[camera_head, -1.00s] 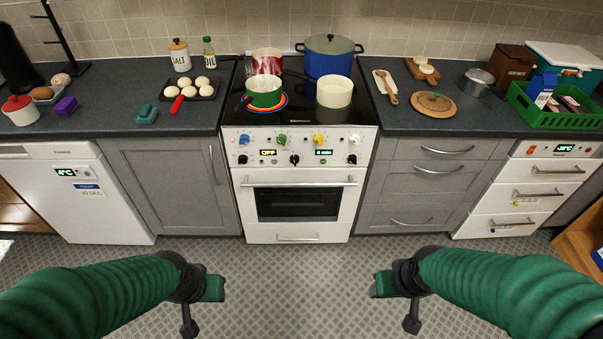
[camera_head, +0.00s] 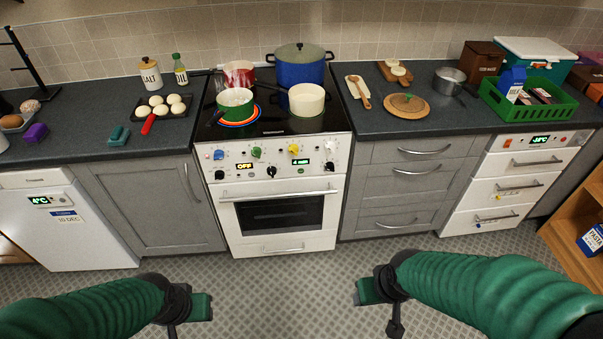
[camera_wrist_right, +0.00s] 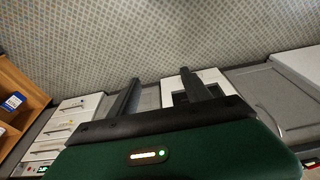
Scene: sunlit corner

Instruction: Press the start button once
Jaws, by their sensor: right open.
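The white cooker (camera_head: 278,215) stands ahead of me, with a front panel (camera_head: 270,160) of blue, green, yellow and white knobs, black knobs and two lit displays. One display (camera_head: 245,167) reads OFF. I cannot make out a button marked start on any appliance. My left gripper (camera_head: 202,307) is low over the floor at the left, away from the cooker; its jaws are too unclear to judge. My right gripper (camera_head: 366,291) is low over the floor, also apart from everything. In the right wrist view it is open and empty (camera_wrist_right: 160,76).
Pots, including a blue one (camera_head: 300,68), crowd the hob. A white fridge (camera_head: 70,225) with a lit display is at left, a white drawer unit (camera_head: 515,185) with a lit panel at right. A wooden shelf (camera_head: 575,235) stands far right. The tiled floor (camera_head: 270,290) ahead is clear.

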